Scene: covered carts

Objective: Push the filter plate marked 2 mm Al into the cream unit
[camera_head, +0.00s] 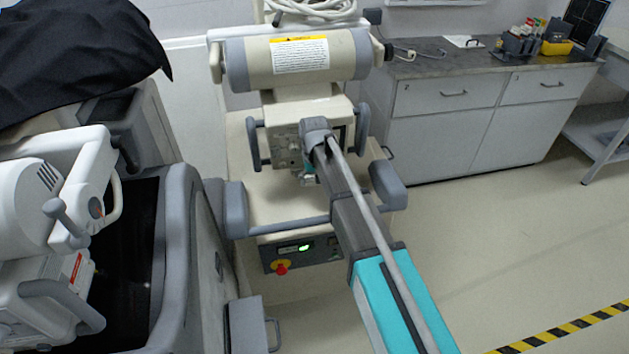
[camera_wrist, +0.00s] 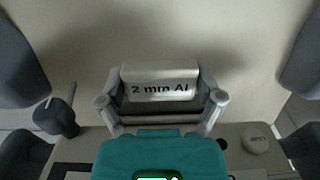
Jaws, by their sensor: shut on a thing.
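The cream unit (camera_head: 242,135) stands in the middle of the head view, with a wide cylindrical head on top and a box-shaped housing below it. In the wrist view its cream surface (camera_wrist: 160,28) fills the background. The filter plate (camera_wrist: 160,76) shows its light end, printed "2 mm Al", in the middle of the wrist view. My gripper (camera_wrist: 160,88) has one finger at each side of the plate and is shut on it. In the head view my gripper (camera_head: 308,179) is at the housing front, mostly hidden by my arm. How deep the plate sits cannot be told.
Grey handles (camera_head: 387,186) flank the unit's housing. Below is a panel with a red knob (camera_head: 281,267). A white-and-grey machine (camera_head: 50,215) and a black cover (camera_head: 75,55) are at left. A grey counter (camera_head: 470,110) stands behind right. The floor at right is clear.

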